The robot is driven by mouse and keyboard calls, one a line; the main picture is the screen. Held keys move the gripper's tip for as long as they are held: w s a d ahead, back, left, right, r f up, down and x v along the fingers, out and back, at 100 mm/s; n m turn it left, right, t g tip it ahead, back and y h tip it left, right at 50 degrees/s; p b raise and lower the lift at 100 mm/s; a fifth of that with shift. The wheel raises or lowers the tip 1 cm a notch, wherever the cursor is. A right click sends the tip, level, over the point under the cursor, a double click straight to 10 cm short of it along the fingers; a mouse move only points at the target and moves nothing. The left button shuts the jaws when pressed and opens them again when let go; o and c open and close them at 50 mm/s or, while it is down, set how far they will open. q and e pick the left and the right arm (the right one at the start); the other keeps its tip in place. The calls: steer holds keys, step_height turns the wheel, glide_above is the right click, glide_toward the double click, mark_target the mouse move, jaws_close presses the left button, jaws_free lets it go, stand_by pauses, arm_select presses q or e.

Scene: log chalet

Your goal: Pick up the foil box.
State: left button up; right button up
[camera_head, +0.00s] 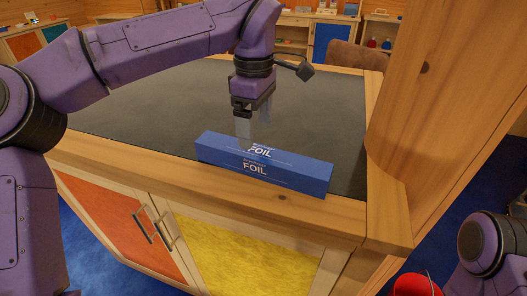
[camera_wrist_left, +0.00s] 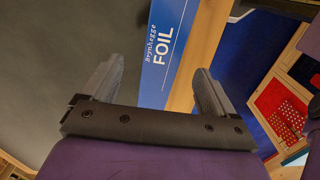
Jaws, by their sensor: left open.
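The foil box (camera_head: 262,165) is a long blue carton with white "FOIL" lettering, lying on the dark countertop's wooden front edge. It also shows in the left wrist view (camera_wrist_left: 172,45), where it runs between the two fingers. My left gripper (camera_head: 254,122) is open and empty, pointing down at the back of the box near its middle. I cannot tell whether its fingertips touch the box. In the left wrist view, the left gripper's fingers (camera_wrist_left: 158,68) stand apart on either side of the box. My right gripper is out of view; only part of my right arm shows at lower right.
The countertop (camera_head: 150,105) is otherwise clear behind and left of the box. A thick wooden post (camera_head: 440,100) rises at the right end. Cabinet doors, one orange (camera_head: 110,215) and one yellow (camera_head: 245,258), are below. A red bucket (camera_head: 412,285) stands at lower right.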

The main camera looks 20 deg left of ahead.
mark_target(260, 152)
arm_select(q)
steer(key=shift+s+d+f, duration=0.1)
steer(key=shift+s+f, duration=0.3)
steer(key=shift+f, duration=0.2)
steer(key=shift+s+f, duration=0.4)
steer(key=shift+f, duration=0.2)
steer(key=f, duration=0.2)
steer(key=w+f, duration=0.1)
steer(key=d+f, duration=0.1)
steer(key=f, duration=0.1)
steer(key=shift+w+f+p, duration=0.2)
steer(key=shift+f+p, duration=0.1)
steer(key=shift+p, duration=0.05)
steer(key=shift+s+a+f, duration=0.1)
steer(key=shift+f, duration=0.1)
steer(key=shift+s+a+r, duration=0.1)
steer(key=shift+s, duration=0.15)
steer(key=shift+w+d, duration=0.1)
steer(key=shift+d, duration=0.1)
steer(key=c, duration=0.9)
steer(key=shift+a, duration=0.1)
steer(key=shift+c, duration=1.4)
